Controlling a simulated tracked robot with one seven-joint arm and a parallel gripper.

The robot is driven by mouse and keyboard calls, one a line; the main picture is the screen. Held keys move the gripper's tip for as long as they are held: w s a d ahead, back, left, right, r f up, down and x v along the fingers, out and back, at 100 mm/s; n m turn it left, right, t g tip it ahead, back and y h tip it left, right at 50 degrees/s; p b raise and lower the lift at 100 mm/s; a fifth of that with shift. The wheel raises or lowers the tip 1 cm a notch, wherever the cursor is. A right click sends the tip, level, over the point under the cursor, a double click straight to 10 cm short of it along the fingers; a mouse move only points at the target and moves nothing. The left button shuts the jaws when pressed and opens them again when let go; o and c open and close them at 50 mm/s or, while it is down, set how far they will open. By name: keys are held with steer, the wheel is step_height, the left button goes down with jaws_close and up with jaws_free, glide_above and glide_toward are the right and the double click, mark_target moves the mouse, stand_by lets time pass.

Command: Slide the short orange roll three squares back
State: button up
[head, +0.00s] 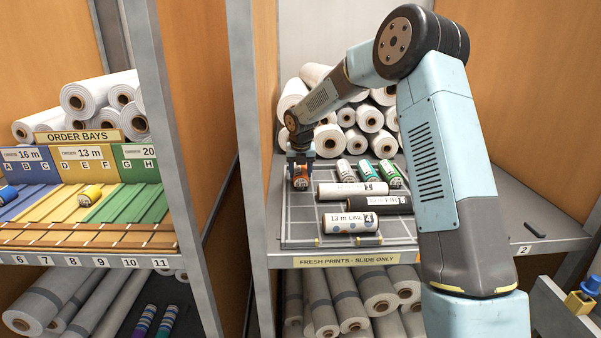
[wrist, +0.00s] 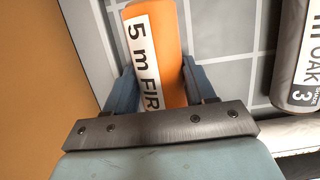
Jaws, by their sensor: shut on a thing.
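The gripper is shut on the roll. The roll's near end is hidden behind the gripper body in the wrist view.
White rolls (head: 325,140) are stacked behind the board. A wooden wall (wrist: 35,90) runs along the left. Bare squares lie in front.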

steer(key=o, duration=1.1)
steer(key=shift+o, duration=0.2)
steer(key=v, duration=1.3)
steer(key=shift+r, duration=0.25)
